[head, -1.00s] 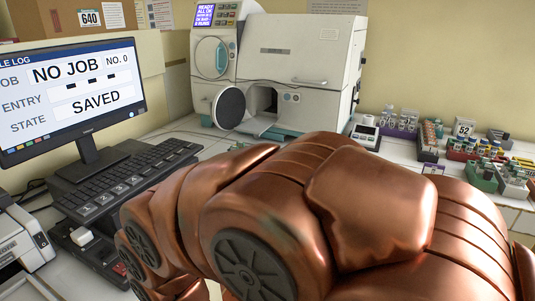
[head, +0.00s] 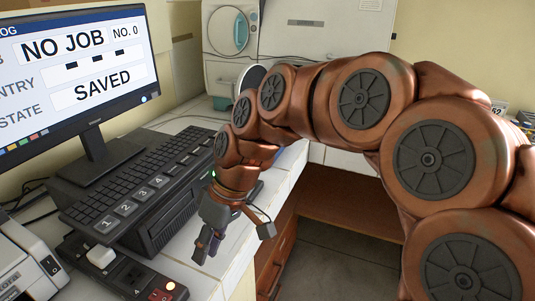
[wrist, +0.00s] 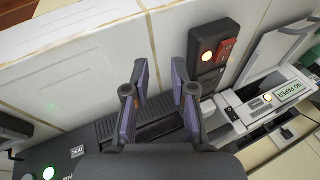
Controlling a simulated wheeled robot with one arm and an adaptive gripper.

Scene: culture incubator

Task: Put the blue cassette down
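My gripper (head: 207,247) hangs fingers-down over the bench's front edge, right of the keyboard. In the wrist view its two fingers (wrist: 160,82) stand apart, with purple-blue inner pads. I see nothing held between them; a black ribbed unit shows through the gap. I cannot make out a blue cassette in either current view. The black unit (wrist: 55,160), with green lights and a small label, lies below my gripper in the wrist view. In the head view the black unit (head: 175,222) sits beside the keyboard, partly behind my gripper.
A monitor (head: 85,72) reads NO JOB and SAVED behind the keyboard (head: 140,180). A small switch box (head: 135,283) has a red switch and lit lamp. A printer (wrist: 270,95) shows NO PAPER. A white incubator (head: 300,40) stands behind my arm. Some bare white bench shows.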

